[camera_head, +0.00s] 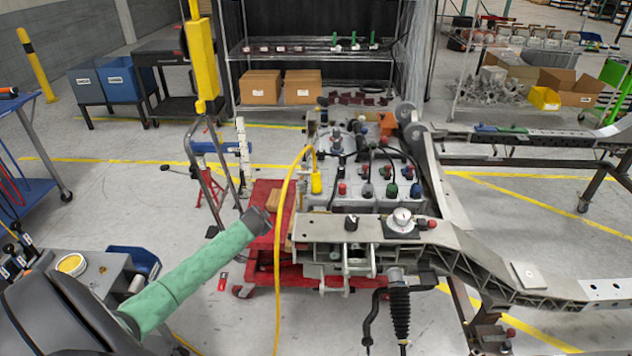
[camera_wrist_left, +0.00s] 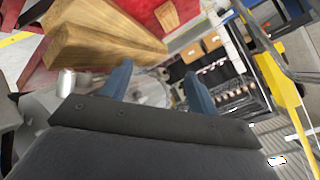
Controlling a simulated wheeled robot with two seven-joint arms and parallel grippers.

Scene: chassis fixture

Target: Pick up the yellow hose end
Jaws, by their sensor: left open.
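The yellow hose end (camera_head: 316,183) stands upright among the grey fixture's fittings in the head view. Its yellow hose (camera_head: 277,250) arches up from it and hangs down past the front left of the fixture. My left gripper (camera_head: 262,217), at the end of the green-sleeved arm, is left of the hose and lower in the picture than the hose end, apart from it. In the left wrist view its two blue fingers (camera_wrist_left: 157,72) are spread with nothing between them. I cannot make out the hose end in that view. My right gripper is not in view.
Wooden blocks (camera_wrist_left: 105,40) on a red cart (camera_head: 258,197) lie close to my left gripper. The grey chassis beam (camera_head: 465,245) runs to the right. A yellow hanging column (camera_head: 201,60) with a metal frame stands behind left. Black cables (camera_head: 385,155) crowd the fittings beside the hose end.

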